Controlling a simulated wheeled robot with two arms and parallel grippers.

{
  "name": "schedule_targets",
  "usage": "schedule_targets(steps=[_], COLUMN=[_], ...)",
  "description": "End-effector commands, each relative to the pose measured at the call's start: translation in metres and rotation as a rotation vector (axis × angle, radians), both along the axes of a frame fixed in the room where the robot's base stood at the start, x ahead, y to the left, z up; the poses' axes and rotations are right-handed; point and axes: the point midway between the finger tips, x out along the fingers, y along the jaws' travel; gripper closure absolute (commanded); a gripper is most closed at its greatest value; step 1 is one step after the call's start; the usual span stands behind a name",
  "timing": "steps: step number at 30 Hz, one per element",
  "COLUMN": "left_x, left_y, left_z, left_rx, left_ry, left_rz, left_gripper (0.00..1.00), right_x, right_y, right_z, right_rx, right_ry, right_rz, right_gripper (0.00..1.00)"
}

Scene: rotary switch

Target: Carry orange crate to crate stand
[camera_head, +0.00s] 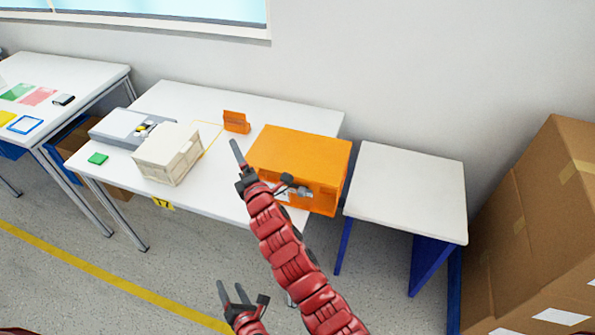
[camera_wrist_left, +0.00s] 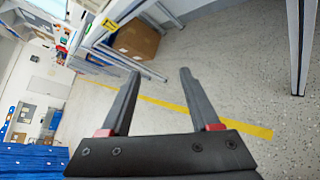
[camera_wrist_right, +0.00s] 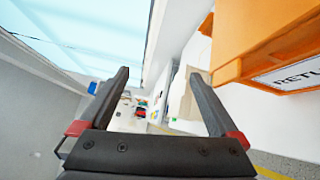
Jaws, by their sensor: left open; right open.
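The orange crate (camera_head: 305,150) sits on the right end of the white table, its front face partly hidden by my right arm. In the right wrist view the crate (camera_wrist_right: 270,45) is close on the right, with part of a white label showing. The crate stand (camera_head: 405,185), white-topped with blue legs, stands just right of the table. My right gripper (camera_head: 238,150) is open and empty, by the crate's left front side; its open fingers also show in the right wrist view (camera_wrist_right: 159,75). My left gripper (camera_head: 231,288) is open and empty, low in front of the table.
A cream crate (camera_head: 168,155), a grey tray (camera_head: 115,128) and a small orange holder (camera_head: 236,121) are on the white table (camera_head: 205,98). Large cardboard boxes (camera_head: 540,210) stand right of the stand. The stand's top is clear. Floor is open in front.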

Motion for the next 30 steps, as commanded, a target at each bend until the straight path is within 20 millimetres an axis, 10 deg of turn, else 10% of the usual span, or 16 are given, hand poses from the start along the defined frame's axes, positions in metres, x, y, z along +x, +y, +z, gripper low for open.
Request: schedule_targets(steps=[5,10,18,30], left_x=[0.007,0.023,0.038,0.039], left_y=[-0.112,-0.182,-0.187,-0.182], left_z=[-0.007,0.055,0.151,0.165], left_rx=[-0.780,-1.461,-2.068,-2.153], left_ry=[-0.166,-0.402,-0.730,-0.789], left_rz=[0.020,0.087,0.138,0.144], left_gripper=[0.38,0.38,0.38,0.38], right_x=[0.005,-0.029,-0.100,-0.113], right_y=[0.037,0.042,0.032,0.029], right_z=[0.017,0.037,0.058,0.059], right_rx=[-0.511,-0.937,-1.288,-1.339], right_ry=[0.103,0.278,0.528,0.573], right_rz=[-0.126,-0.177,-0.113,-0.089], right_gripper=[0.03,0.03,0.03,0.03])
